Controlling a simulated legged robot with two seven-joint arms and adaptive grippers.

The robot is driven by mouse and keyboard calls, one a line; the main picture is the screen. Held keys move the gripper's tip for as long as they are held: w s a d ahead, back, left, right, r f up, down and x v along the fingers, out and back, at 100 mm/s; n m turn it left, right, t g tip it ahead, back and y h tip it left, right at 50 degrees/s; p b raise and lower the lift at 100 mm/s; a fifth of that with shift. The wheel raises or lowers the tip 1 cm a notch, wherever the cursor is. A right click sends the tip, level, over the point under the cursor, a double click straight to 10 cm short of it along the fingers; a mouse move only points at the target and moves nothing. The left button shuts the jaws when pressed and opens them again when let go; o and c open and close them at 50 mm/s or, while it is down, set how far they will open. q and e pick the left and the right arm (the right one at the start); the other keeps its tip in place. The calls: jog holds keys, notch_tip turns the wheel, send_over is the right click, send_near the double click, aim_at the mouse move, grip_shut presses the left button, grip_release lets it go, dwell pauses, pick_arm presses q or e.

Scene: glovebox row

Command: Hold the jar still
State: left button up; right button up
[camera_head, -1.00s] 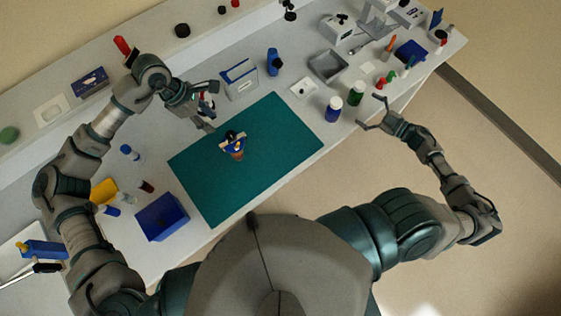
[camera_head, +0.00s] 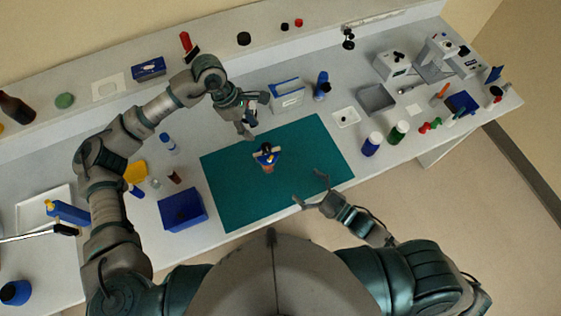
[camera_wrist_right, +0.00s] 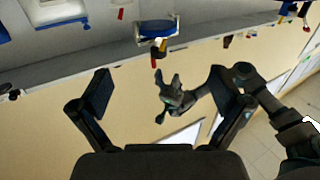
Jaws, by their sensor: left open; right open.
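A small jar (camera_head: 268,168) stands on the teal mat (camera_head: 232,207) in the head view. Its lower part looks brown, with blue and yellow and a dark top above; details are too small to tell. My left gripper (camera_head: 251,117) is open and empty, above and behind the jar to its upper left, apart from it. My right gripper (camera_head: 309,187) is open and empty over the mat's front right part, right of the jar and apart from it. In the right wrist view the right gripper's fingers (camera_wrist_right: 165,100) are spread with nothing between them.
A blue bin (camera_head: 182,211) stands left of the mat. Blue-labelled (camera_head: 371,144) and green-labelled (camera_head: 398,132) bottles stand to its right, with a grey tray (camera_head: 376,98) behind them. The mat around the jar is otherwise clear.

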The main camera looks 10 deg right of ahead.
aim_at(269, 157)
jog(key=x, duration=1.6)
jog(key=shift+w+a+f, duration=0.1)
jog(key=shift+w+a, duration=0.15)
jog(key=shift+w, duration=0.1)
jog(key=shift+d, duration=0.1)
jog(key=shift+d, duration=0.1)
jog(key=shift+c, duration=1)
jog(key=c, duration=1.2)
